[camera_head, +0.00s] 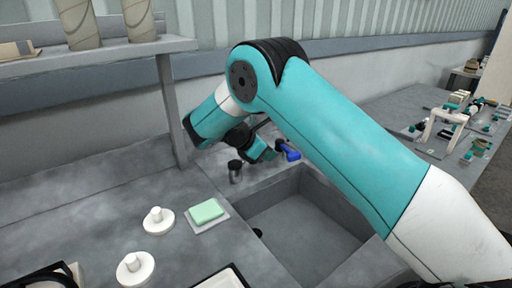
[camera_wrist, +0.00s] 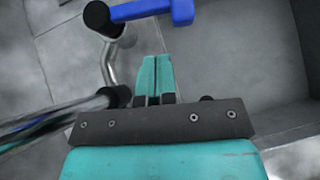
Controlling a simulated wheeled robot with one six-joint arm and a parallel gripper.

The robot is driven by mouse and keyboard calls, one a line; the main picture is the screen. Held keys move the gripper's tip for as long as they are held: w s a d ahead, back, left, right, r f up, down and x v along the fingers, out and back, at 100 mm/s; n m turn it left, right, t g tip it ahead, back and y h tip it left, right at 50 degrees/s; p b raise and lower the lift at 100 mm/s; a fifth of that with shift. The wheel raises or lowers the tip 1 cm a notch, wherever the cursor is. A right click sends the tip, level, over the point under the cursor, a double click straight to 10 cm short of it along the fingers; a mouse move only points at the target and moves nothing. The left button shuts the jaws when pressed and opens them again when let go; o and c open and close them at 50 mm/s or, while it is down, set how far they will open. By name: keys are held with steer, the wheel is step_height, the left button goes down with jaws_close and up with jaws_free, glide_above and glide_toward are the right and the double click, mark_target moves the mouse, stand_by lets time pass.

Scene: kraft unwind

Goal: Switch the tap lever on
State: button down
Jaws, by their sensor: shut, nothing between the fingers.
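The tap's blue lever (camera_head: 289,151) shows at the back edge of the sink, just right of my gripper (camera_head: 265,153). In the wrist view the blue lever (camera_wrist: 155,11) runs across the top, out to the right from a black cap (camera_wrist: 97,15). A curved metal pipe (camera_wrist: 108,65) lies below the cap. My gripper (camera_wrist: 155,62) has its teal fingers together and empty, pointing toward the lever, with a small gap in the picture. Contact is not visible. My arm and gripper hide part of the tap in the head view.
The grey sink basin (camera_head: 300,225) is open below the lever. A short dark-topped cylinder (camera_head: 235,172) stands left of my gripper. A green block (camera_head: 207,211) on a pale tray and two white knobbed discs (camera_head: 158,220) lie on the counter. A shelf (camera_head: 110,55) is at upper left.

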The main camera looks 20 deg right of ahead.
mark_target(286, 151)
steer(key=d, duration=0.2)
steer(key=shift+d+r+p, duration=0.1)
steer(key=shift+d+p, duration=0.25)
steer(key=shift+d, duration=0.65)
